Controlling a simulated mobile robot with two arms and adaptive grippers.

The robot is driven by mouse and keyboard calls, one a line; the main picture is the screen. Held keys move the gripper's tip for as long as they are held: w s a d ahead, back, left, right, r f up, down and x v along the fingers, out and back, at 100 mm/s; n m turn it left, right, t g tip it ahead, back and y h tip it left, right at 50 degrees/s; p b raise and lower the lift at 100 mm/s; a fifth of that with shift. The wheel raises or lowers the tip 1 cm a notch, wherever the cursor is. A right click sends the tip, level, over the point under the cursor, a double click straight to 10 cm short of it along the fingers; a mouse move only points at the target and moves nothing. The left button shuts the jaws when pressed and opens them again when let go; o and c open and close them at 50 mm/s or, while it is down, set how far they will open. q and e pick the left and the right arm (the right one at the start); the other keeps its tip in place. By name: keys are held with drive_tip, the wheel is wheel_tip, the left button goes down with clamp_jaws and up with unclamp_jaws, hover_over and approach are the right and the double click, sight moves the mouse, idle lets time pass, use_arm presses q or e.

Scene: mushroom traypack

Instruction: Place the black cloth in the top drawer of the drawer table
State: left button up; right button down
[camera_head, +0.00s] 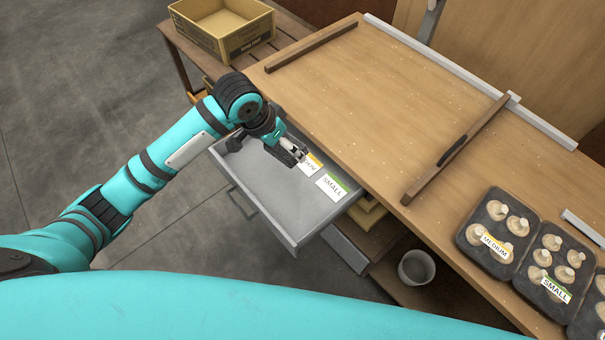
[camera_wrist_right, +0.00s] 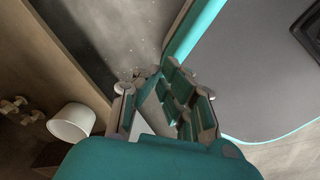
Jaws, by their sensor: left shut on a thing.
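My left gripper (camera_head: 297,152) is low over the open top drawer (camera_head: 262,190), near its table-side edge. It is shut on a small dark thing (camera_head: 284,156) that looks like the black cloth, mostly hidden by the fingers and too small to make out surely. The drawer is grey and pulled out from under the wooden table top. A MEDIUM label (camera_head: 313,163) and a SMALL label (camera_head: 331,186) lie in it, the MEDIUM one close beside my fingertips. My right gripper (camera_wrist_right: 165,90) shows in the right wrist view, its fingers apart and nothing seen between them.
The wooden table top (camera_head: 365,105) carries wooden bars, one with a dark strip (camera_head: 453,151) on it. Black trays of mushrooms (camera_head: 487,250) stand at the right. A white bucket (camera_head: 416,267) stands below; a cardboard box (camera_head: 222,25) is at the back left.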

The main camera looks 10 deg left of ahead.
use_arm(q)
wheel_tip(320, 180, down, 6)
drive_tip(key=m+b, duration=0.1)
hover_over(295, 184)
drive_tip(key=shift+m+h, duration=0.3)
drive_tip(key=f, duration=0.4)
drive_tip(key=a+f, duration=0.1)
drive_tip(key=f, duration=0.1)
drive_tip(key=shift+s+f+b, duration=0.25)
drive_tip(key=shift+s+b, duration=0.1)
drive_tip(key=shift+s, duration=0.05)
wheel_tip(295, 184, down, 4)
drive_tip(key=shift+f, duration=0.1)
use_arm(e)
drive_tip(key=f, duration=0.3)
drive_tip(key=shift+a+f, duration=0.2)
drive_tip(key=shift+a, duration=0.1)
use_arm(q)
drive_tip(key=shift+f, duration=0.15)
use_arm(e)
drive_tip(key=shift+w+d, duration=0.1)
drive_tip(key=shift+w, duration=0.1)
use_arm(q)
drive_tip(key=o, duration=0.9)
use_arm(e)
drive_tip(key=shift+w, duration=0.2)
